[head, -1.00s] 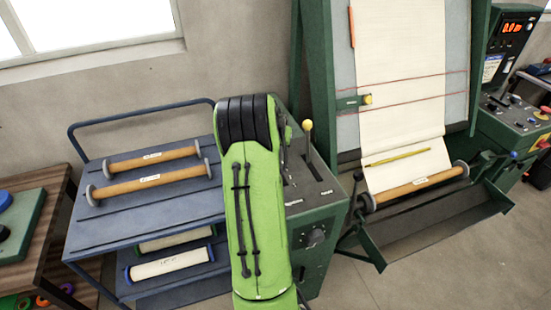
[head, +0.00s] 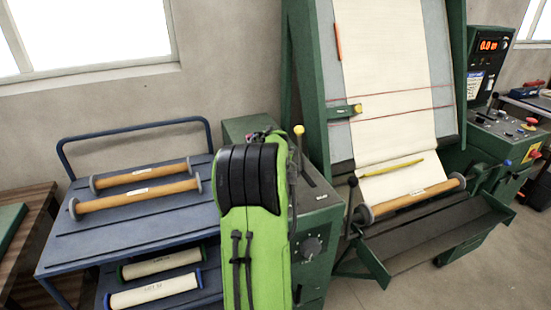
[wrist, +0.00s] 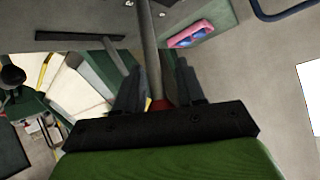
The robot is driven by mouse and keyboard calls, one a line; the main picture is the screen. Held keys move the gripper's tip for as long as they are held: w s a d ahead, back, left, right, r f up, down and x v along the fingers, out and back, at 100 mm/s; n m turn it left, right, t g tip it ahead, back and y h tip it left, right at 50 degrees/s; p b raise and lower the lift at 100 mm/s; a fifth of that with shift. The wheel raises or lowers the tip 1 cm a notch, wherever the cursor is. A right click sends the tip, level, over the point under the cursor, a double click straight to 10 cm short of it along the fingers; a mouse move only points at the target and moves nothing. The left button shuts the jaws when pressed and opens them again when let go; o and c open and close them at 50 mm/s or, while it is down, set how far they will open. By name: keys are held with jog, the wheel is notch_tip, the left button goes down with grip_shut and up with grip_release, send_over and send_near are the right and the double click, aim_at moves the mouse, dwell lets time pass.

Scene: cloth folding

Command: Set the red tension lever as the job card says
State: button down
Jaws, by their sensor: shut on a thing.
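The red tension lever shows in the wrist view as a grey shaft (wrist: 149,50) with a bit of its red grip (wrist: 160,104) near my palm. My gripper (wrist: 157,80) has one finger on each side of it and is shut on it. In the head view my green arm hides both the gripper and the red lever. The green console (head: 318,221) with the lever slots stands just right of my arm. I cannot make out a job card with readable settings.
A yellow-knobbed lever (head: 299,131) stands on the console close to my arm. A black-knobbed lever (head: 352,181) is further right, beside the cloth roller (head: 412,197). A blue cart (head: 100,232) with several rolls stands left. A pink and blue object (wrist: 190,33) lies near the lever.

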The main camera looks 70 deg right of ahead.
jog(key=c, duration=0.8)
grip_release()
jog(key=shift+f, duration=0.1)
jog(key=v, duration=1.5)
jog(key=shift+a+r+p, duration=0.2)
jog(key=shift+a+p, duration=0.05)
jog(key=shift+p, duration=0.15)
